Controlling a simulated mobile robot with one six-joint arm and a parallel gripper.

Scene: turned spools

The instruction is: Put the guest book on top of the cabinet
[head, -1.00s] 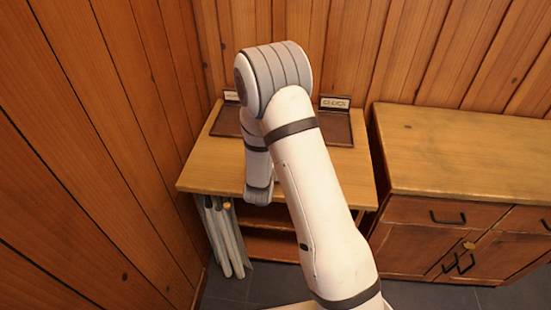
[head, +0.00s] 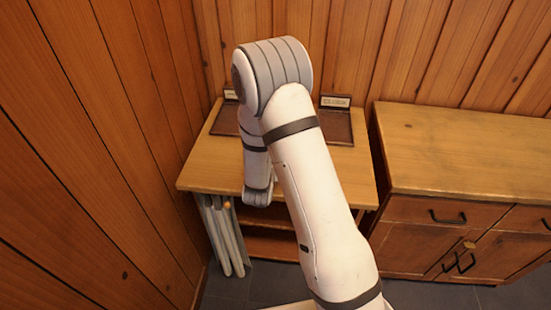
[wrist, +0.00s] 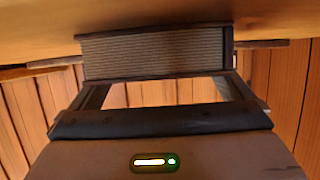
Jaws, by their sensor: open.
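In the wrist view, a thick block with a finely striped, page-like face and dark covers, likely the guest book (wrist: 155,54), lies against a light wooden surface. My gripper (wrist: 160,82) is open, with one finger toward each end of the block. I cannot tell whether the fingers touch it. In the head view, my arm hides the gripper and the book. The low wooden cabinet (head: 470,155) with drawers and doors stands at the right, and its top is bare.
A wooden desk (head: 210,172) stands in the left corner, with a labelled dark tray (head: 338,127) at its back right and another partly hidden at its left. Pale upright pieces (head: 222,235) stand under its left side. Plank walls close off the left and back.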

